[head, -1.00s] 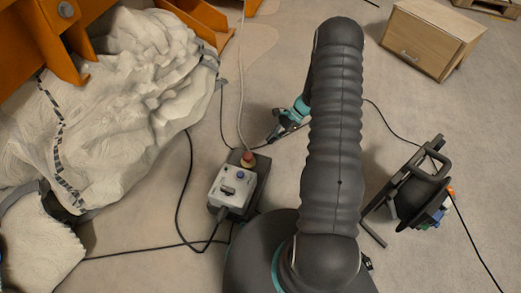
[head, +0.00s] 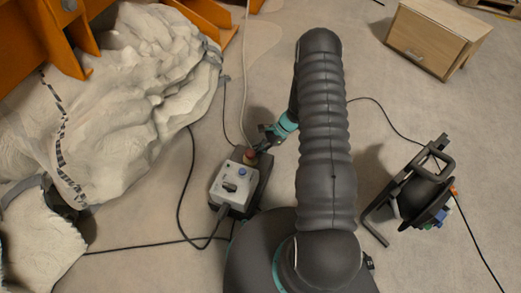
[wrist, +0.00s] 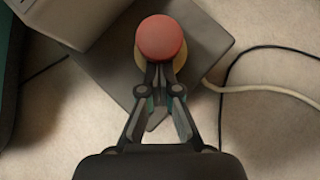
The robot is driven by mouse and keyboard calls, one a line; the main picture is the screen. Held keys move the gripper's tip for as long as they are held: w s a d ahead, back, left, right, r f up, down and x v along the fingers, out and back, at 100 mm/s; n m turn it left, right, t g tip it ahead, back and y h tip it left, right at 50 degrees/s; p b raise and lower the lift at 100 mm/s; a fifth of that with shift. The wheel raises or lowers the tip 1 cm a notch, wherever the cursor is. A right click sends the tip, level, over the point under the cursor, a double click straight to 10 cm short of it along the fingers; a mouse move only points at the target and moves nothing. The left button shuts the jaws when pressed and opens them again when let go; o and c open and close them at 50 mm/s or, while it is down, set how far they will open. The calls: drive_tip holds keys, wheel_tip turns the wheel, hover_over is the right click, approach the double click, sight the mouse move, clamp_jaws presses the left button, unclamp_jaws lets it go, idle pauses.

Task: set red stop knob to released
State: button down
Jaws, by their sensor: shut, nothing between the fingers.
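The red stop knob (wrist: 160,38) is a round red mushroom button on a yellowish collar, seen from above in the wrist view. My gripper (wrist: 159,68) is shut and empty, its fingertips right at the near edge of the knob; I cannot tell whether they touch it. In the head view the knob (head: 250,156) shows small at the back of the control box (head: 232,188), partly hidden by my gripper (head: 262,148). The box has a light grey face with a blue button (head: 242,172).
Black cables and a pale cable (head: 246,70) run from the box over the floor. A cable reel (head: 420,195) stands to the right, and a wooden cabinet (head: 435,38) stands behind.

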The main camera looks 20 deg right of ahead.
drive_tip(key=shift+r, duration=0.1)
drive_tip(key=shift+r, duration=0.8)
drive_tip(key=shift+d+r, duration=0.1)
drive_tip(key=shift+r, duration=0.1)
drive_tip(key=p+v, duration=0.3)
drive_tip(key=v, duration=0.6)
drive_tip(key=shift+d, duration=0.35)
drive_tip(key=shift+w+r, duration=0.1)
